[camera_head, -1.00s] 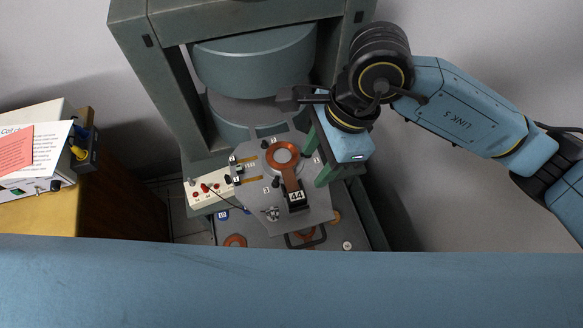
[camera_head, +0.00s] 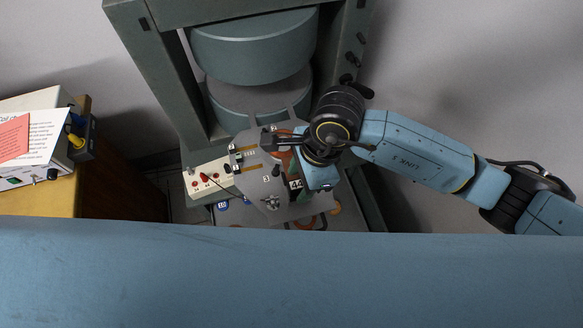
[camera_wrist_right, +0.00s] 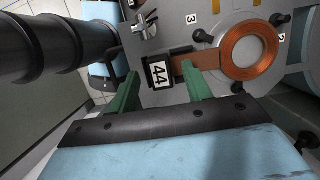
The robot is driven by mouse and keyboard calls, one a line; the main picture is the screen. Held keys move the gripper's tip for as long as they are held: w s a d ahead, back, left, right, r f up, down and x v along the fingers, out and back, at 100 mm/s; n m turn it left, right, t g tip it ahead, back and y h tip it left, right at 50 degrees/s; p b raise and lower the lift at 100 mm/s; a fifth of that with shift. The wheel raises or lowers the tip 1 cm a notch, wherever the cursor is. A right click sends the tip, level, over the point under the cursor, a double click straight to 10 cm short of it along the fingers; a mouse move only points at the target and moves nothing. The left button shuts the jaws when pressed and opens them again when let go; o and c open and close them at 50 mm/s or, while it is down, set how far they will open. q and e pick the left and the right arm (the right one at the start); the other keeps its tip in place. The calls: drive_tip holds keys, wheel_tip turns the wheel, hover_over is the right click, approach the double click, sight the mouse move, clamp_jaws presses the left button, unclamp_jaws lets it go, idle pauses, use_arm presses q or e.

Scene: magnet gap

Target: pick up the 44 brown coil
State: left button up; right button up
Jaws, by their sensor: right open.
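The 44 brown coil (camera_wrist_right: 247,50) is a copper ring with a brown strip leading to a dark block labelled 44 (camera_wrist_right: 158,72). It lies on a grey plate (camera_wrist_right: 205,22). In the head view the 44 label (camera_head: 295,183) shows, but my right wrist hides most of the ring. My right gripper (camera_wrist_right: 160,69) is open, its green fingers to either side of the labelled block in the wrist view. I cannot tell whether they touch it. In the head view the right gripper (camera_head: 306,172) is partly covered by its own arm. My left gripper is not in view.
The magnet's large grey-green cylinders (camera_head: 253,48) and frame stand directly behind the plate. A white panel with red knobs (camera_head: 206,181) is left of the plate. A wooden bench (camera_head: 45,203) with a box and papers stands further left. Dark knobs (camera_wrist_right: 279,19) stick up near the coil.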

drive_tip(key=shift+f, duration=0.2)
clamp_jaws()
